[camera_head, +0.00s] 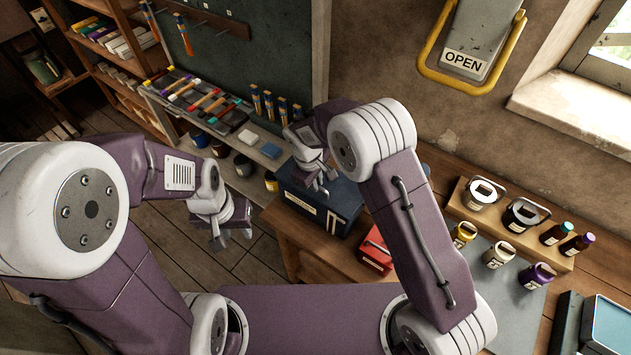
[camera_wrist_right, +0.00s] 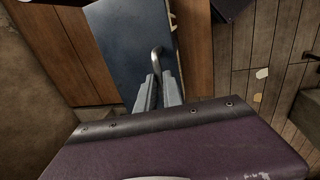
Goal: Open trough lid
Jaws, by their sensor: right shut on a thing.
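The trough is a dark blue box (camera_head: 340,222) with a pale label on its front, standing on the wooden bench in the head view. Its blue lid (camera_wrist_right: 122,45) fills the upper middle of the right wrist view, with a grey bent handle (camera_wrist_right: 156,56) on it. My right gripper (camera_head: 322,184) is over the box, its fingers shut on the handle; it also shows in the right wrist view (camera_wrist_right: 158,85). My arm hides part of the box, and I cannot tell whether the lid is raised. My left gripper (camera_head: 230,239) is open and empty, left of the bench above the floor.
A red box (camera_head: 375,252) stands right of the trough. Several jars and bottles (camera_head: 499,254) are on the right of the bench. A tool bench (camera_head: 205,105) with brushes and rollers is at the back left. The floor (camera_head: 195,265) left of the bench is clear.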

